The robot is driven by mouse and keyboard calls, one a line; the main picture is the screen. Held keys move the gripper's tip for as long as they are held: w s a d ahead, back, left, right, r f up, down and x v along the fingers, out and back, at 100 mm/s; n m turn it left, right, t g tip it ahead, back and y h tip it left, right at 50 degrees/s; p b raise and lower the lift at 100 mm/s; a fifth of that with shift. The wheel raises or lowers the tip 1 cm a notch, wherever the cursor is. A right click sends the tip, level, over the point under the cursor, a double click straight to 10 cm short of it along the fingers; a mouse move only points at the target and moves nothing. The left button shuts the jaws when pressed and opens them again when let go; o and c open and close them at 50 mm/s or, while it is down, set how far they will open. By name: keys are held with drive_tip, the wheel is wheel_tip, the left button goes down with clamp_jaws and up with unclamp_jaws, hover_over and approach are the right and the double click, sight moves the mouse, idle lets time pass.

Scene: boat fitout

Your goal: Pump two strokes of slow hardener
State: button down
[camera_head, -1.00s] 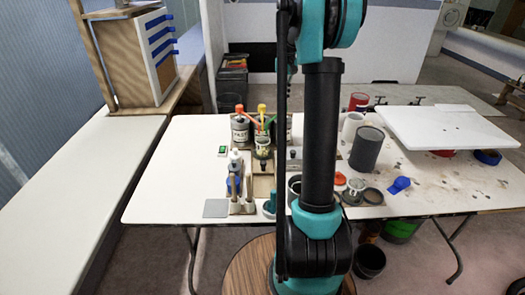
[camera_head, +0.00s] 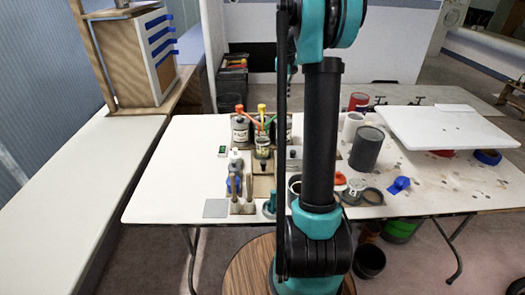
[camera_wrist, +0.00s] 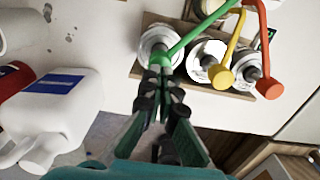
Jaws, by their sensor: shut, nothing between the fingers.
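Three pump cans stand in a row in a wooden rack, each with a coloured pump. In the wrist view these are a green pump (camera_wrist: 188,45), a yellow pump (camera_wrist: 222,74) and an orange pump (camera_wrist: 247,88). My gripper (camera_wrist: 163,75) is shut and empty, its fingertips at the round end of the green pump; I cannot tell whether they touch it. In the head view the orange pump (camera_head: 240,109) is on the left can, whose label appears to read FAST. The yellow pump (camera_head: 262,109) is in the middle. My arm hides much of the right can and my gripper. No slow label is legible.
A small cup (camera_head: 262,150) stands in front of the middle can. A white jug (camera_wrist: 55,105) lies left of my gripper in the wrist view. A dark grey can (camera_head: 366,148) and a white board (camera_head: 445,127) are on the table's right.

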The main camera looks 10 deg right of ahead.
sight(284, 105)
drive_tip(key=shift+f, duration=0.15)
drive_tip(key=shift+f, duration=2.05)
drive_tip(key=shift+r, duration=2.2)
drive_tip(key=shift+f, duration=0.15)
drive_tip(key=shift+f, duration=2)
drive_tip(key=shift+r, duration=2.15)
